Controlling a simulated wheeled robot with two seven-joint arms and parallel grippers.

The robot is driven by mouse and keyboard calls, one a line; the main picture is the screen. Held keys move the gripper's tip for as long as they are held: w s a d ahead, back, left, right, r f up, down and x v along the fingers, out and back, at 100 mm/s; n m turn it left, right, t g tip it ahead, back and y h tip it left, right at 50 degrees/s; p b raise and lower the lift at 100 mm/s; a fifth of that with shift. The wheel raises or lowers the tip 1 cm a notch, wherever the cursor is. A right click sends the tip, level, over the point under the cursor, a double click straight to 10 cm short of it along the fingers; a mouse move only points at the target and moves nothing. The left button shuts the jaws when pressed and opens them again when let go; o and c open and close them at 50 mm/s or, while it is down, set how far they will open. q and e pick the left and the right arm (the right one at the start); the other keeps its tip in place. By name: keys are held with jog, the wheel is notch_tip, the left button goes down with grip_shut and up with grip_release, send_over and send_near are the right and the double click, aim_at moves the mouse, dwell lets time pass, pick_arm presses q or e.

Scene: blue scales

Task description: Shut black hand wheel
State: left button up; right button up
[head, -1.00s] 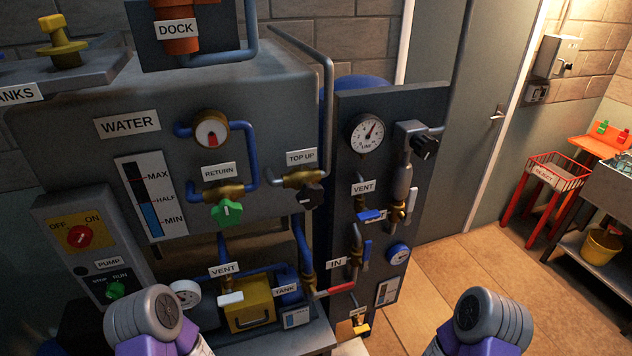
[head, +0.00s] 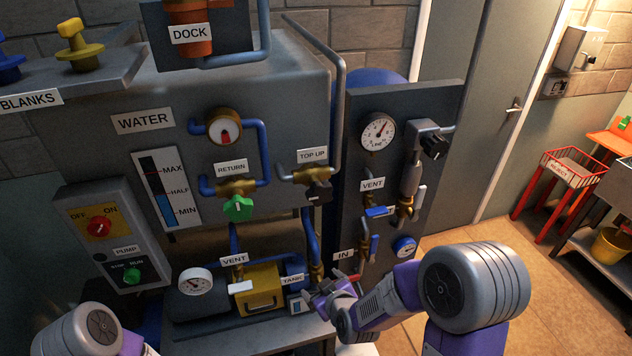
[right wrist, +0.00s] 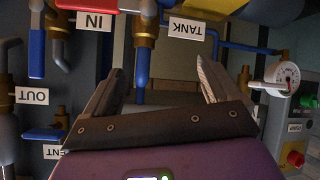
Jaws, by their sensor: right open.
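The black hand wheel (head: 319,191) sits on the brass valve under the TOP UP label (head: 312,156), in the middle of the head view. A second black knob (head: 434,146) is on the grey fitting at the upper right of the dark panel. My right gripper (head: 327,287) is in front of the lower pipes, below the black hand wheel and apart from it. In the right wrist view its two fingers (right wrist: 160,68) are spread with nothing between them. I cannot make out the black hand wheel there. My left gripper is outside the head view.
A green hand wheel (head: 238,208) is left of the black one under the RETURN label. Blue pipes, a yellow box (head: 262,287) and a round gauge (head: 195,281) are low down. The red-handled valve (right wrist: 83,22) is near my right gripper. Open floor lies to the right.

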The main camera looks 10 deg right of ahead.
notch_tip(320, 180, up, 15)
jog(key=w+n+t+p, duration=0.1)
jog(key=w+n+t, duration=0.1)
jog(key=t, duration=0.2)
jog(key=t+h+p, duration=0.1)
jog(key=t, duration=0.2)
send_near(322, 196)
jog(key=shift+n, duration=0.4)
jog(key=w, duration=0.4)
jog(key=shift+w+a+f, duration=0.1)
jog(key=shift+w+f, duration=0.05)
jog(key=shift+f, duration=0.05)
jog(key=shift+w+r, duration=0.25)
jog(key=w, duration=0.7)
jog(key=shift+a+f, duration=0.1)
